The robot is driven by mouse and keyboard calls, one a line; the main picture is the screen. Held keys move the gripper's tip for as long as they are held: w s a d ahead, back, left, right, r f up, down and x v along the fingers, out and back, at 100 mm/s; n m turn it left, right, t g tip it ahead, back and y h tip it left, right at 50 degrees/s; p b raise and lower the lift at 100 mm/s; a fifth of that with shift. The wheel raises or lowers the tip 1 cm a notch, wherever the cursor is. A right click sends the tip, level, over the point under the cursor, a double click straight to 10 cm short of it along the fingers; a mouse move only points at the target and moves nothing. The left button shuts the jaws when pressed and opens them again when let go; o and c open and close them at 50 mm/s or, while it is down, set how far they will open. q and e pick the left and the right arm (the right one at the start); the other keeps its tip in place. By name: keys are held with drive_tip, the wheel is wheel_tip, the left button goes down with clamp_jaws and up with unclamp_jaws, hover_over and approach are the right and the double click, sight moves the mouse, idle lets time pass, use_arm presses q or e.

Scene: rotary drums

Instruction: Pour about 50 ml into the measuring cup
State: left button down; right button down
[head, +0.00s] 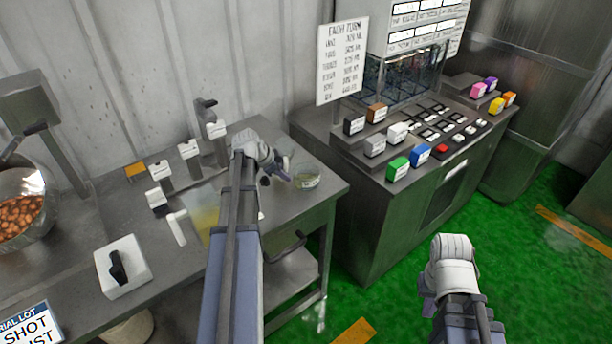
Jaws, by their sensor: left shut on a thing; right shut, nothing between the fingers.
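A clear round cup (306,177) with a little pale yellowish liquid in its bottom is at the right end of the steel bench. My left gripper (283,171) reaches over the bench and is shut at the cup's left side; the grip itself is small and partly hidden by the wrist. A see-through container with yellow contents (205,222) stands left of my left forearm, which hides part of it. A white upright piece (176,228) is beside it. I cannot read any markings on the cup. My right gripper (427,293) is shut and empty over the green floor.
Several small labelled stands (189,150) and an orange block (135,169) are at the bench's back. A white box with a black lever (122,266) is at its front left. A bowl of brown pieces (20,207) is far left. A console with coloured blocks (398,168) stands right.

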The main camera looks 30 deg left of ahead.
use_arm(q)
drive_tip(key=shift+a+h+b, duration=0.3)
drive_tip(key=shift+a+h, duration=0.2)
drive_tip(key=shift+h, duration=0.2)
drive_tip(key=shift+a+r+n+t+h, duration=0.1)
drive_tip(key=shift+r+n+t+h, duration=0.2)
drive_tip(key=shift+r, duration=0.15)
drive_tip(key=shift+s+a+r+h, duration=0.15)
drive_tip(key=shift+a+r+h, duration=0.05)
drive_tip(key=shift+r+h, duration=0.4)
